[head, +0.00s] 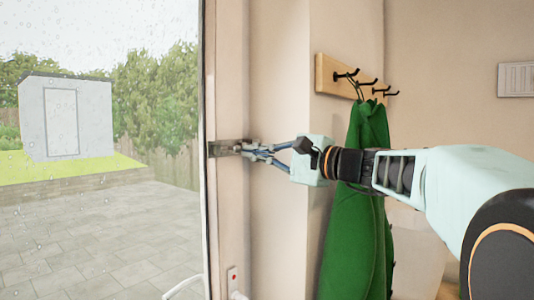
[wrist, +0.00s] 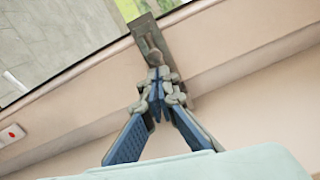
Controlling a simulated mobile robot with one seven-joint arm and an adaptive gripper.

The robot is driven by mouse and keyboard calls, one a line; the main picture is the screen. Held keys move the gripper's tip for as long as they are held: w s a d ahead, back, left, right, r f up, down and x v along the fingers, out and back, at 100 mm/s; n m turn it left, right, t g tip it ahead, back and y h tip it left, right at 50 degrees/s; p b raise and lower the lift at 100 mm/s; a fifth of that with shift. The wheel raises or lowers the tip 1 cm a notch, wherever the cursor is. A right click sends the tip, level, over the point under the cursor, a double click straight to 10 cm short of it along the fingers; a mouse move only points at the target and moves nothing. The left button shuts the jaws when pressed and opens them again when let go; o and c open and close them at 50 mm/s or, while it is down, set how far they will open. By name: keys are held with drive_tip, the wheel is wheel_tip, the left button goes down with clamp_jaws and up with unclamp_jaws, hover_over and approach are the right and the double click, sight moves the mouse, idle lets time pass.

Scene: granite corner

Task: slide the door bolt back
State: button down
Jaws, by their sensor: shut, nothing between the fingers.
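The door bolt (head: 225,147) is a small grey metal fitting on the pale door frame beside the glass. It also shows in the wrist view (wrist: 148,36), with a rounded knob on its plate. My gripper (head: 245,148) reaches in from the right, its fingertips at the right end of the bolt. In the wrist view my gripper (wrist: 158,78) is shut, its blue fingers meeting just below the knob. The fingertips cover part of the bolt, and I cannot tell whether they touch the knob.
A green coat (head: 355,210) hangs from a wooden hook rail (head: 338,76) behind my arm. The wet glass (head: 110,220) lies left of the frame. A white socket with a red mark (head: 233,277) is low on the frame. The wall between frame and coat is bare.

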drive_tip(key=shift+a, duration=0.15)
drive_tip(key=shift+s+a+b, duration=0.6)
drive_tip(key=shift+s+b, duration=0.3)
drive_tip(key=shift+b, duration=0.05)
drive_tip(key=shift+f, duration=0.1)
